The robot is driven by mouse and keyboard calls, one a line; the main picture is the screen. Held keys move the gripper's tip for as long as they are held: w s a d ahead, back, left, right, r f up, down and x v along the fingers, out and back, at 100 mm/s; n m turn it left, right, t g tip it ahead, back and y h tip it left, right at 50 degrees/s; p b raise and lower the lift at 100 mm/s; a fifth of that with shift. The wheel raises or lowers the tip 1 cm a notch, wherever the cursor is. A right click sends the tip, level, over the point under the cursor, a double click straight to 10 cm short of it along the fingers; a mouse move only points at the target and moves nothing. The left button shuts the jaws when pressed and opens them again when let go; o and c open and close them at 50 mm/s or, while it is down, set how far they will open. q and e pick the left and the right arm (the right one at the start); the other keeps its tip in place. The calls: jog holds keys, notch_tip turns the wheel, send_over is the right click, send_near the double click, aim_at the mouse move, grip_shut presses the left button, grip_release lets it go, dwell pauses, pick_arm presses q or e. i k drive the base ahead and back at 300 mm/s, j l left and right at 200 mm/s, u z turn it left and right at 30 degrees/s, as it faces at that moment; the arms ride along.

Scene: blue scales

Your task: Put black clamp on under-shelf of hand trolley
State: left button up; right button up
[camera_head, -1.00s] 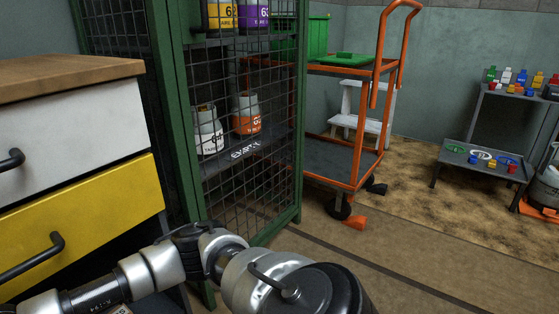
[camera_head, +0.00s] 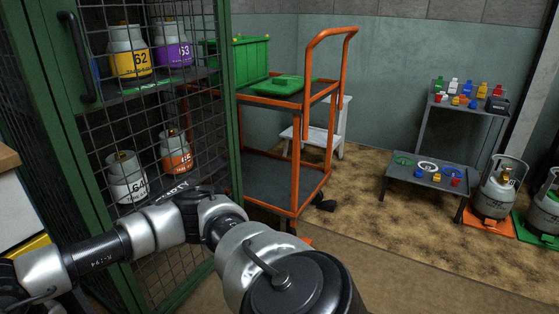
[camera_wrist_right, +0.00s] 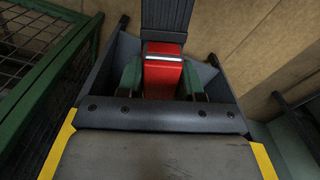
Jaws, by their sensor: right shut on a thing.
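The hand trolley (camera_head: 297,150) has an orange frame and stands behind the green mesh cage in the head view. Its grey under-shelf (camera_head: 285,186) is partly hidden by the cage, and the part I see is bare. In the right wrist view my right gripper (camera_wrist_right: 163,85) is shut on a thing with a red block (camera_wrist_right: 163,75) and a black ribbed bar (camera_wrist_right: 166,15). Its shape fits a clamp, but I see only part of it. One of my arms crosses the lower head view, with its gripper out of frame. My left gripper does not show.
The green mesh cage (camera_head: 232,130) with gas bottles stands close on the left. A green crate (camera_head: 245,62) and green lid (camera_head: 284,84) are on the trolley's top. A white step stool (camera_head: 330,135) stands behind. Floor right of the trolley is partly clear before the low table (camera_head: 430,178).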

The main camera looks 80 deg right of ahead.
aim_at(274, 190)
jog(key=k+l, duration=0.15)
jog(key=l, duration=0.3)
jog(key=k+l+z, duration=0.1)
jog(key=l, duration=0.35)
jog(key=k+l, duration=0.15)
jog(key=l, duration=0.35)
jog(key=k+l+z, duration=0.15)
jog(key=l, duration=0.3)
jog(key=k+l, duration=0.1)
jog(key=l, duration=0.4)
jog(key=k+l+z, duration=0.1)
jog(key=l, duration=0.4)
jog(key=i+l, duration=0.2)
jog(key=l, duration=0.2)
jog(key=i+l+z, duration=0.1)
jog(key=l, duration=0.35)
jog(key=i+l, duration=0.35)
jog(key=i, duration=0.15)
